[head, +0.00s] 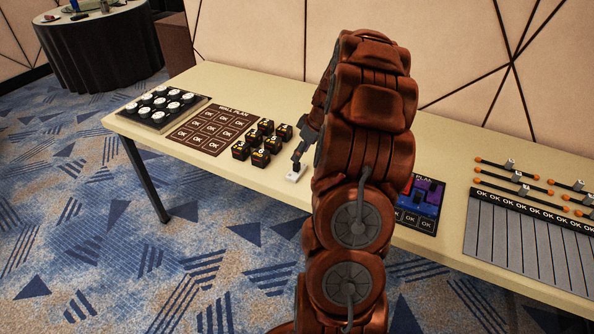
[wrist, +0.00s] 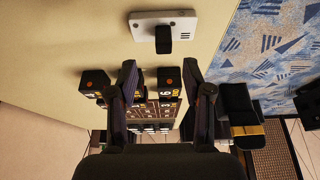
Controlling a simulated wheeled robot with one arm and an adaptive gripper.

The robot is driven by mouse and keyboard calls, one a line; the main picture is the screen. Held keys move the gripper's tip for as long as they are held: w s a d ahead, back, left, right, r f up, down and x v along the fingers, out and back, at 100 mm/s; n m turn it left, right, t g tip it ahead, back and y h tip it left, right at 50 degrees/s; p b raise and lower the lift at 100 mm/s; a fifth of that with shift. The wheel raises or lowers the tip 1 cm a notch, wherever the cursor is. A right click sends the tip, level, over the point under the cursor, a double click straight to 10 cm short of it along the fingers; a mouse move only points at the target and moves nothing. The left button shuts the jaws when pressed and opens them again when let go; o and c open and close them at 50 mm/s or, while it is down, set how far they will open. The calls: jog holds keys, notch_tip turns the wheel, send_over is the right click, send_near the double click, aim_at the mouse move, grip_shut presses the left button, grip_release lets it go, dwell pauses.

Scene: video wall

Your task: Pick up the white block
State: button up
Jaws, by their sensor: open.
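A white block (head: 293,177), flat with a black upright knob, lies near the front edge of the table, right of the black cubes. In the wrist view the white block (wrist: 140,27) is at the top, with its black knob (wrist: 163,43) towards my gripper. My gripper (wrist: 159,72) is open; its two dark fingers are apart and hold nothing, with the block beyond the fingertips. In the head view my gripper (head: 301,150) is just above the block, partly hidden by my arm.
Several black cubes (head: 262,143) with yellow and orange marks stand left of the block; some also show beyond my fingers (wrist: 168,80). A brown "OK" board (head: 210,127) and a tray of white round pieces (head: 160,106) are farther left. Right of my arm are a coloured panel (head: 426,197) and grey strips (head: 515,240).

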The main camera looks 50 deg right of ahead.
aim_at(297, 168)
jog(key=shift+s+p+x, duration=0.2)
jog(key=shift+p+x, duration=0.2)
jog(key=shift+x, duration=1)
jog(key=shift+s+p+x, duration=0.2)
jog(key=shift+p+x, duration=0.15)
jog(key=shift+x, duration=1.05)
jog(key=shift+a+f, duration=0.1)
jog(key=shift+c, duration=0.2)
grip_shut()
